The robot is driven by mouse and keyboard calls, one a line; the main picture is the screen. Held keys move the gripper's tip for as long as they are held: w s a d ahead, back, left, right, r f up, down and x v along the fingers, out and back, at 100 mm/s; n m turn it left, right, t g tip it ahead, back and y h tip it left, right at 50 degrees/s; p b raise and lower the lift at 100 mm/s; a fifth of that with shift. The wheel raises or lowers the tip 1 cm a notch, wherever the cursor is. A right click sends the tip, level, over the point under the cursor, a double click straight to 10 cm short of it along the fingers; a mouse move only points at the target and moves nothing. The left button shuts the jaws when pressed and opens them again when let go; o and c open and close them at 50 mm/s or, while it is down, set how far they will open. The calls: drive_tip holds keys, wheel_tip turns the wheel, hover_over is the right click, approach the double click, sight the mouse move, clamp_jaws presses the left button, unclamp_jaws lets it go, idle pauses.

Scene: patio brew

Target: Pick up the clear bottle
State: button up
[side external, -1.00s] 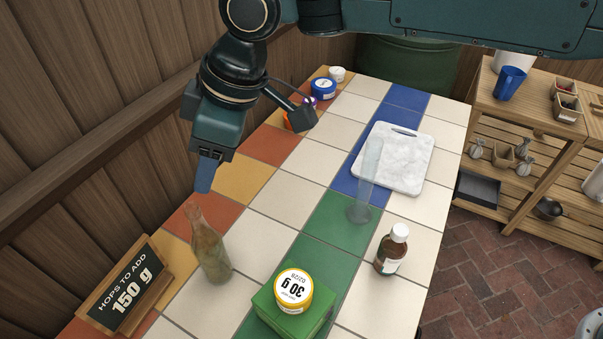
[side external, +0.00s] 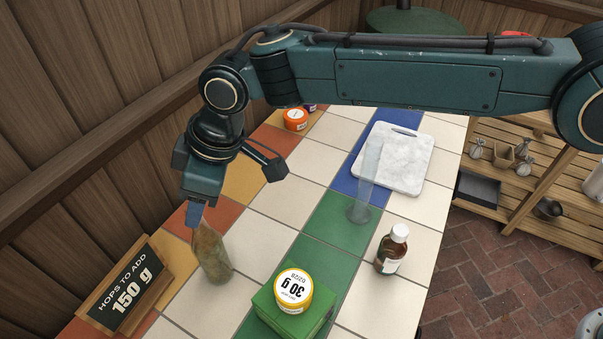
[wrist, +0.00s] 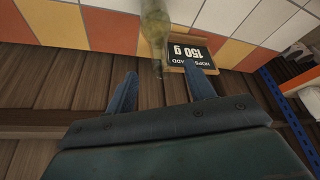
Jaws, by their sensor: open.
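The clear bottle (side external: 212,256) stands upright on the tiled table, near the wooden wall. It looks greenish and see-through, and its neck is partly hidden by my gripper in the side view. My gripper (side external: 194,215) is open at the bottle's neck, with its fingers pointing down. In the wrist view the bottle (wrist: 155,24) reaches in from the top edge. Its neck ends between the two spread blue fingers of my gripper (wrist: 161,84). I cannot tell whether a finger touches the glass.
A hops sign (side external: 125,286) stands left of the bottle. A brown bottle (side external: 391,252), a clear cylinder (side external: 366,185) and a marble board (side external: 393,158) stand farther right. An orange tub (side external: 295,119) is behind.

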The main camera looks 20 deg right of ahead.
drive_tip(key=shift+f, duration=0.15)
hover_over(208, 245)
drive_tip(key=w, duration=0.2)
drive_tip(key=shift+a+f, duration=0.15)
drive_tip(key=shift+f, duration=1.05)
drive_tip(key=shift+a+f, duration=0.1)
drive_tip(key=shift+f, duration=1.05)
clamp_jaws()
